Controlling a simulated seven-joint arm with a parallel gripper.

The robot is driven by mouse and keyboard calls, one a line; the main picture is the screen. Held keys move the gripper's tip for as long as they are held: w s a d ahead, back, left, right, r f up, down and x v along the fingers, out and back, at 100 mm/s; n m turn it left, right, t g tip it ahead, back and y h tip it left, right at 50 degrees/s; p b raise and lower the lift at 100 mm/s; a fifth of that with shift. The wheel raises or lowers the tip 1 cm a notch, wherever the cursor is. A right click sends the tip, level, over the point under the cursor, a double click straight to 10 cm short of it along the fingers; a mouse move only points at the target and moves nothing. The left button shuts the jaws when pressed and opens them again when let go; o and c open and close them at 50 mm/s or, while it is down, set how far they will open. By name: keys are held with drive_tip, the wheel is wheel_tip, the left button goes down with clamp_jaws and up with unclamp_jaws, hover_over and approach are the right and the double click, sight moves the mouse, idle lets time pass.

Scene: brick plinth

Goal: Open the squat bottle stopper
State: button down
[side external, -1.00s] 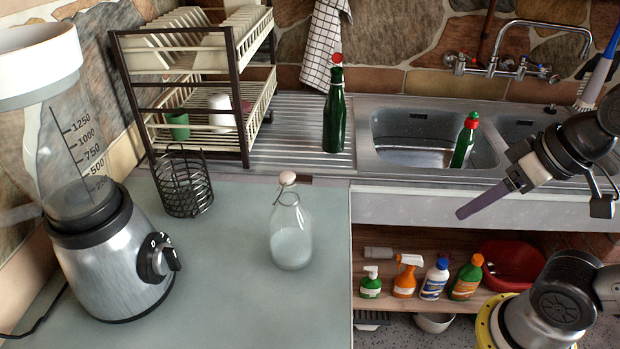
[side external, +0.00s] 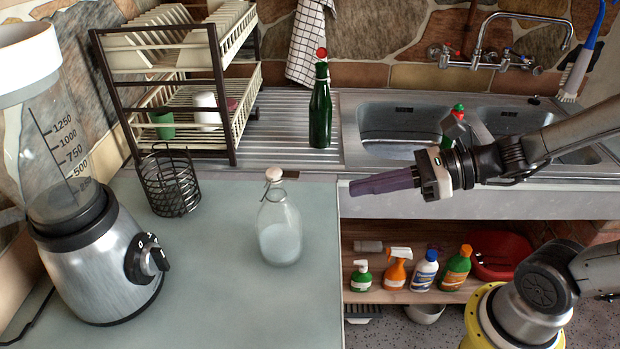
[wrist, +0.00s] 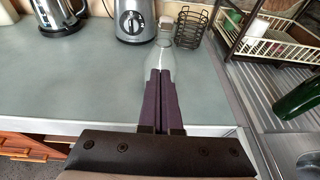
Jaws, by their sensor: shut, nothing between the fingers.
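The squat clear glass bottle (side external: 280,235) stands upright on the grey-green counter, with white contents in its lower part. Its pale stopper (side external: 273,174) sits on the mouth, with a wire clasp at the neck. My gripper (side external: 352,188) is to the right of the bottle, pointing left at it, with a clear gap between. Its purple fingers are together and empty. In the wrist view the fingers (wrist: 160,76) cover the lower part of the bottle (wrist: 160,56), and its stopper (wrist: 166,22) shows beyond them.
A blender (side external: 85,250) stands at the left of the counter. A black wire basket (side external: 170,185) and a dish rack (side external: 180,100) are behind the bottle. A tall green bottle (side external: 320,115) stands on the drainboard. A kettle (wrist: 60,15) shows in the wrist view. The counter around the bottle is clear.

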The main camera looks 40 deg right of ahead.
drive_tip(key=x, duration=0.6)
drive_tip(key=f+x, duration=0.1)
drive_tip(key=x, duration=0.2)
drive_tip(key=shift+w+f, duration=0.1)
drive_tip(key=shift+w, duration=0.15)
wheel_tip(320, 180, up, 4)
hover_over(291, 204)
drive_tip(key=s+d, duration=0.2)
drive_tip(key=shift+s+d, duration=0.1)
drive_tip(key=shift+s, duration=0.05)
